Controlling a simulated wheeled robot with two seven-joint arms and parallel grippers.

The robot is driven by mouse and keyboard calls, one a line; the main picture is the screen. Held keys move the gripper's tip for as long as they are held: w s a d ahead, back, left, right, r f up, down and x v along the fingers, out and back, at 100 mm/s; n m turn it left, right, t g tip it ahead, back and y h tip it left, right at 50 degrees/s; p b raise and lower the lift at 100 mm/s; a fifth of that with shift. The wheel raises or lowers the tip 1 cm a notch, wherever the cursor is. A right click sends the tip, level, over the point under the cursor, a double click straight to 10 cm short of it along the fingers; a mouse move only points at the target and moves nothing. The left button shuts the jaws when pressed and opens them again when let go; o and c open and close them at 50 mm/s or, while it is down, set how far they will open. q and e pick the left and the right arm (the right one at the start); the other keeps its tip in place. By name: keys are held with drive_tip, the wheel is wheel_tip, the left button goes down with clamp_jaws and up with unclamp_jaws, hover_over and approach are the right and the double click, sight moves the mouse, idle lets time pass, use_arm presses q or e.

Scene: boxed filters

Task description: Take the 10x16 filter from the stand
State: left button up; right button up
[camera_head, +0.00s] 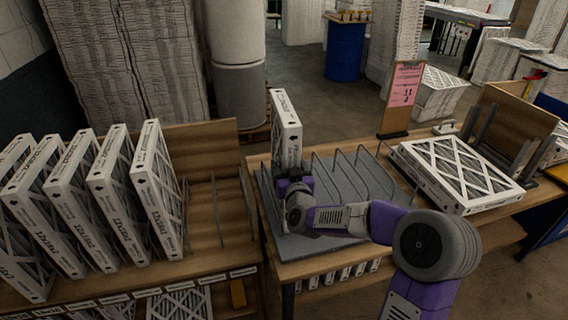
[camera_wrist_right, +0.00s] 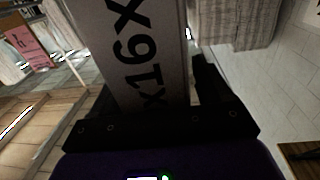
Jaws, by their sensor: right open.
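A white boxed filter (camera_head: 286,125) stands upright in the left end of the grey wire stand (camera_head: 345,178) on the middle table. My right gripper (camera_head: 292,184) is at its near edge, low down. In the right wrist view the filter edge (camera_wrist_right: 148,50), printed "x16x", lies between the two fingers of my right gripper (camera_wrist_right: 152,98). The fingers are open on either side of it; contact cannot be told. The rest of the size print is hidden. My left gripper is out of view.
Several filters (camera_head: 158,190) lean in a wooden rack at the left, with free slots beside them. A flat filter (camera_head: 457,172) lies on the table at the right. A pink sign (camera_head: 404,84) stands behind the stand. The stand's other slots look empty.

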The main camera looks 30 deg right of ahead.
drive_tip(key=shift+c, duration=0.3)
drive_tip(key=c, duration=1.1)
drive_tip(key=shift+r, duration=0.15)
